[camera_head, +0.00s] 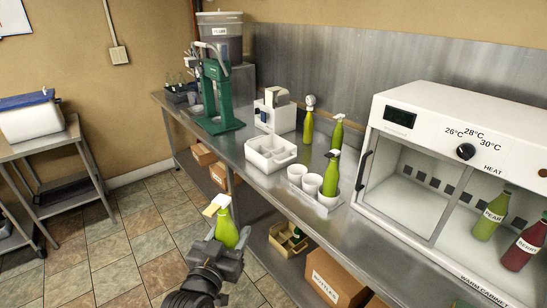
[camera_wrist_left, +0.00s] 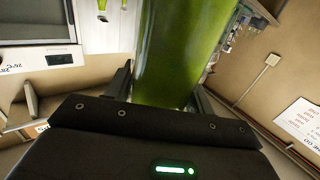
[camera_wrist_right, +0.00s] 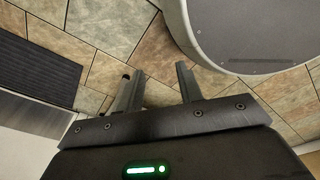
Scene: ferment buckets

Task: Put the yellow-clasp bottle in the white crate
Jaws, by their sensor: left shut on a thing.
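The yellow-clasp bottle (camera_head: 227,232) is green with a pale yellow clasp at its top. My left gripper (camera_head: 230,252) is shut on it and holds it roughly upright, in front of the steel counter's edge. In the left wrist view the bottle's green body (camera_wrist_left: 170,60) stands between the fingers. The white crate (camera_head: 262,163) sits on the counter, beyond and to the right of the bottle. It has compartments and no bottle shows in it. My right gripper (camera_wrist_right: 158,88) shows only in its wrist view, open and empty above the tiled floor.
Two more green bottles (camera_head: 307,127) (camera_head: 337,136) stand behind. A green press (camera_head: 218,105) stands left, a warm cabinet (camera_head: 440,110) right. Boxes (camera_head: 330,278) sit below.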

